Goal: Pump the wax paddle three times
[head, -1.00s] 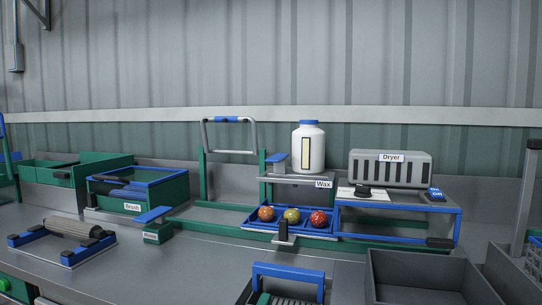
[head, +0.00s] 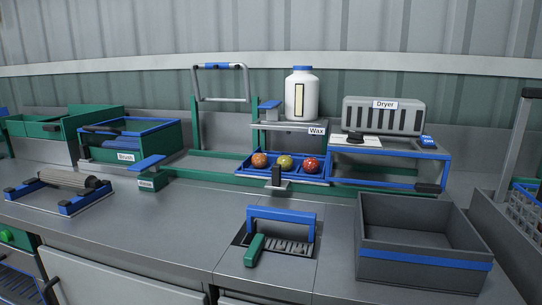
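The wax paddle appears to be the small blue-topped lever (head: 269,105) on the left end of the wax shelf, beside the white wax bottle (head: 301,95) with its blue cap. The label "Wax" (head: 317,131) is on the shelf's front edge. Nothing touches the paddle. Neither of my grippers shows in the head view.
The dryer (head: 383,117) stands right of the bottle on a blue-edged frame. A rinse paddle (head: 147,164) and brush box (head: 158,140) are left. An empty grey crate (head: 424,264) and a blue-handled grate (head: 282,216) are in front. Bare steel bench lies between.

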